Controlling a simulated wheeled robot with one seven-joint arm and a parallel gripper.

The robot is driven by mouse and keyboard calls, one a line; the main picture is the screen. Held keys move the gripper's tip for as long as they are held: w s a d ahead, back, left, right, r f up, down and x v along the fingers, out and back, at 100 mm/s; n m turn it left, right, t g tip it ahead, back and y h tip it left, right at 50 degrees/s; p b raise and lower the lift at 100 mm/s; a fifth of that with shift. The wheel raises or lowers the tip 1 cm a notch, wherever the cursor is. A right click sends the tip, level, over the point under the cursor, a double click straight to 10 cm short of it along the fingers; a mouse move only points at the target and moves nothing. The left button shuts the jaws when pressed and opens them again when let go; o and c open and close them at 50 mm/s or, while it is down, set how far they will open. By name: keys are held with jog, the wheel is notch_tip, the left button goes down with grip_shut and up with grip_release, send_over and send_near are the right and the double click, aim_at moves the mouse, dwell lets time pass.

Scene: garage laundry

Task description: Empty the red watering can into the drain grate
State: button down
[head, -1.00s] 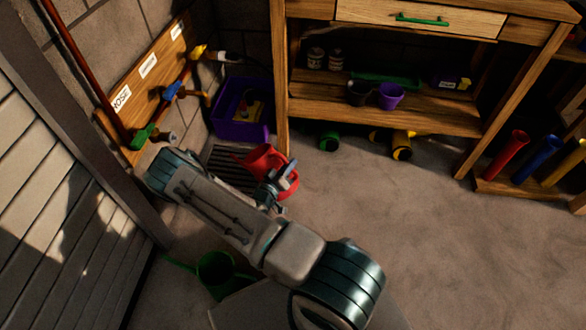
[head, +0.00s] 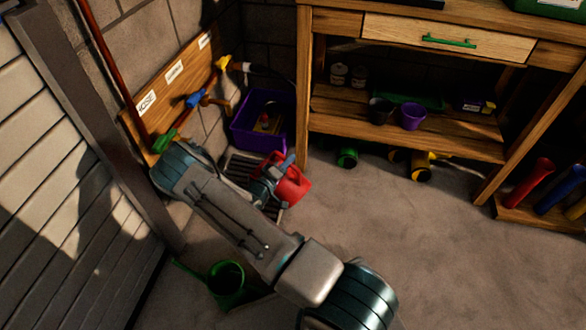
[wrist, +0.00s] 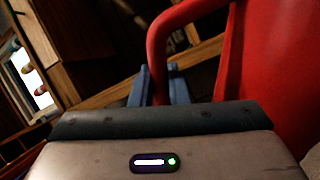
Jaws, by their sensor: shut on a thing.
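The red watering can (head: 292,184) is at the drain grate, behind my forearm in the head view. My gripper (head: 276,168) is shut on its handle. In the wrist view the red handle (wrist: 158,50) passes between the blue fingers (wrist: 160,88), and the can's red body (wrist: 280,65) fills the right side. The dark slatted drain grate (head: 240,168) lies in the floor by the wall, partly hidden by my arm and the can. The can's spout is not clear, and I cannot tell whether water is coming out.
A purple crate (head: 262,122) stands behind the grate. A green watering can (head: 226,280) is on the floor at the lower left. A wooden workbench (head: 410,140) stands at the back.

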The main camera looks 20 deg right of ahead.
aim_at(280, 153)
jog(key=shift+n, duration=0.8)
jog(key=shift+w+a+r, duration=0.45)
jog(key=shift+w+r, duration=0.25)
jog(key=shift+w, duration=0.05)
jog(key=shift+w+a+r, duration=0.45)
jog(key=shift+w+r, duration=0.25)
dwell(0.4)
